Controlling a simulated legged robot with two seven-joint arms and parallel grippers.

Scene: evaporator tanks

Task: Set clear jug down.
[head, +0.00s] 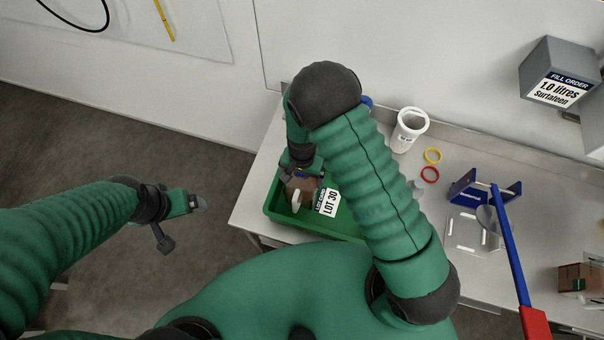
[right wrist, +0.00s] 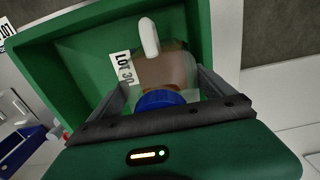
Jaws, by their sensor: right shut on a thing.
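The clear jug (head: 306,184) holds brown liquid and has a white handle. In the right wrist view the jug (right wrist: 168,70) shows its blue cap towards me, with the handle pointing away. My right gripper (head: 300,164) is shut on the jug; its fingers (right wrist: 160,88) lie on both sides near the cap. The jug is inside the green bin (head: 273,213), by the LOT 30 label. I cannot tell whether its base touches the bin floor. My left gripper (head: 196,204) is away from the table, over the floor; its jaw opening is unclear.
A blue stand (head: 468,188) and a blue-and-red handled tool (head: 511,248) lie farther right. A grey fill-order box (head: 560,72) is on the wall.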

